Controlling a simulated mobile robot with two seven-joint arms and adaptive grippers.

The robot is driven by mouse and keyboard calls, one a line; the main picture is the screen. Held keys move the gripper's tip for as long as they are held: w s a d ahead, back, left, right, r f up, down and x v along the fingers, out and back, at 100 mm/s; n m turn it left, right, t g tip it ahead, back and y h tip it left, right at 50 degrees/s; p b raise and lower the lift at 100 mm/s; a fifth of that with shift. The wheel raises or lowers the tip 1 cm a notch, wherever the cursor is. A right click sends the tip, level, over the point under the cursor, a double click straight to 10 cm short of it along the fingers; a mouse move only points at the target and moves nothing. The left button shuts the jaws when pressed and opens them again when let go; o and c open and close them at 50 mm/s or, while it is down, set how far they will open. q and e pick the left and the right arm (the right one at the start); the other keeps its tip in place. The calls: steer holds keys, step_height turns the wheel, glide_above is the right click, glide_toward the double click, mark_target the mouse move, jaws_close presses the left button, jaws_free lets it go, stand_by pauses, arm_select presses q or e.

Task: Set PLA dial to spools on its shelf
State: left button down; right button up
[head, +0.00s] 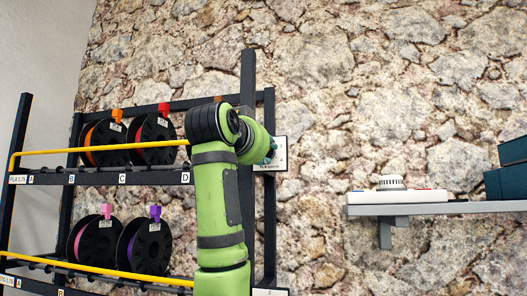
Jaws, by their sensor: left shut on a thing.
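A white dial panel (281,153) is fixed at the right end of the upper shelf, with small print along its lower edge. My left gripper (271,150) is right at this panel, mostly behind my green arm, and is shut on the PLA dial. The dial itself is hidden, so its setting cannot be read. The upper shelf (70,179) has a PLA 1.75 label at its left end and letters A to D along its edge. An orange-tagged spool (107,141) and a red-tagged spool (152,138) stand on it. My right gripper is not in view.
The lower shelf carries a pink-tagged spool (97,240) and a purple-tagged spool (146,246). Yellow bars (100,149) run across the rack front. Another white panel (270,292) shows low down. A grey wall shelf (430,208) at the right holds a white device (390,190).

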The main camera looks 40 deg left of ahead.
arm_select(q)
steer(key=shift+s+r+m, duration=0.1)
steer(key=shift+r+m, duration=0.1)
steer(key=shift+m, duration=0.65)
steer(key=shift+s+r+m, duration=0.1)
steer(key=shift+r+m, duration=0.05)
steer(key=shift+m, duration=0.7)
steer(key=shift+w, duration=0.1)
steer(key=c, duration=1.1)
jaws_free()
steer(key=shift+o, duration=0.5)
steer(key=shift+w+f, duration=0.15)
steer(key=v, duration=1.2)
